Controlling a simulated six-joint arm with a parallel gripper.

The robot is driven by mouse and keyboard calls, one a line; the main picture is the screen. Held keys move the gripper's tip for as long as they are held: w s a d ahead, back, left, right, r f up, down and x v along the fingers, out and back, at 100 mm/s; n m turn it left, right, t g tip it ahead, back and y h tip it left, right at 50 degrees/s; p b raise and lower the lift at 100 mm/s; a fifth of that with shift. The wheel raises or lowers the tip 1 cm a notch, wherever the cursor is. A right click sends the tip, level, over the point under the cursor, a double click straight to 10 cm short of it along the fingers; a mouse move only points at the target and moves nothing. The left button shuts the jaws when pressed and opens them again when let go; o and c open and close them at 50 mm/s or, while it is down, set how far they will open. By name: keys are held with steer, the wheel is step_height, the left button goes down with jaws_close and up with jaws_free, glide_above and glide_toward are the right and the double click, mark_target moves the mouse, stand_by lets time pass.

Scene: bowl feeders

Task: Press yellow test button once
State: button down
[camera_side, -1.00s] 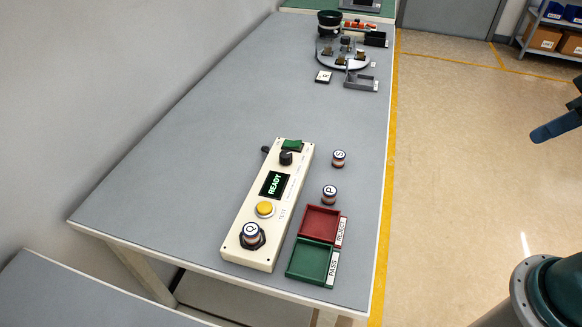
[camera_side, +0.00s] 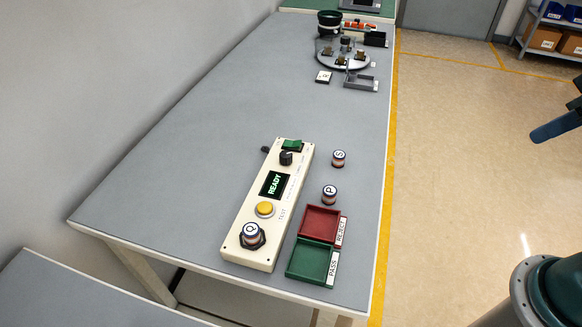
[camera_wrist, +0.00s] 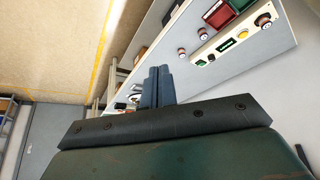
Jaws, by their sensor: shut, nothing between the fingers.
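The yellow test button (camera_side: 265,209) sits on the cream tester box (camera_side: 233,243), between the display and a socket. The display (camera_side: 275,184) reads READY in green. A striped cylinder marked Q (camera_side: 252,232) stands upright in the socket below the button. In the wrist view the yellow button (camera_wrist: 243,35) shows small at upper right, well beyond my gripper. My gripper (camera_wrist: 158,70) is shut and empty, its blue fingers side by side. In the side view it shows only partly at the right edge (camera_side: 541,133), off the table and far from the button.
Striped cylinders marked P (camera_side: 329,195) and S (camera_side: 338,158) stand right of the tester. A red REJECT tray (camera_side: 319,221) and a green PASS tray (camera_side: 308,261) lie beside it. A round turntable (camera_side: 343,64) and a dark bowl (camera_side: 329,21) stand at the back. The middle tabletop is clear.

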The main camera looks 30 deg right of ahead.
steer(key=shift+w, duration=0.1)
steer(key=n+y, duration=0.1)
steer(key=y, duration=0.6)
glide_above(270, 208)
step_height(270, 208, down, 16)
steer(key=shift+f, duration=4.35)
